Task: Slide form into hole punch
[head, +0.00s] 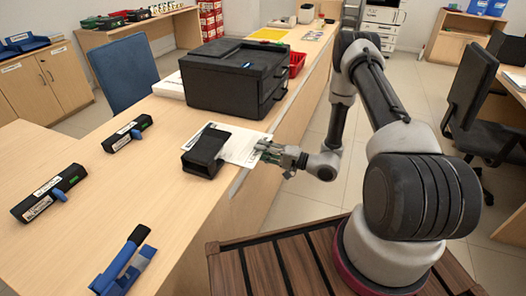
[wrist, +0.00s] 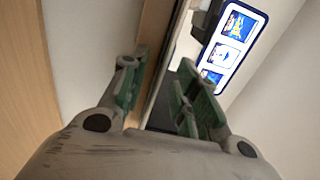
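A white printed form (head: 242,146) lies on the counter, its left part behind or against a black device (head: 205,153) with a wide dark opening. This device may be the hole punch, but I see no readable label. Whether the form's edge is inside it is hidden. My gripper (head: 268,152) is low at the form's right edge, over the counter's edge. In the wrist view my gripper (wrist: 158,92) shows its green-padded fingers apart, with no form clearly between them.
Black devices with blue levers and labels (head: 127,135) (head: 50,191) stand on the left counter, and a blue-and-black tool (head: 122,262) lies in front. A large black box (head: 236,76) stands behind the form, beside a red bin (head: 297,64). The counter's middle is clear.

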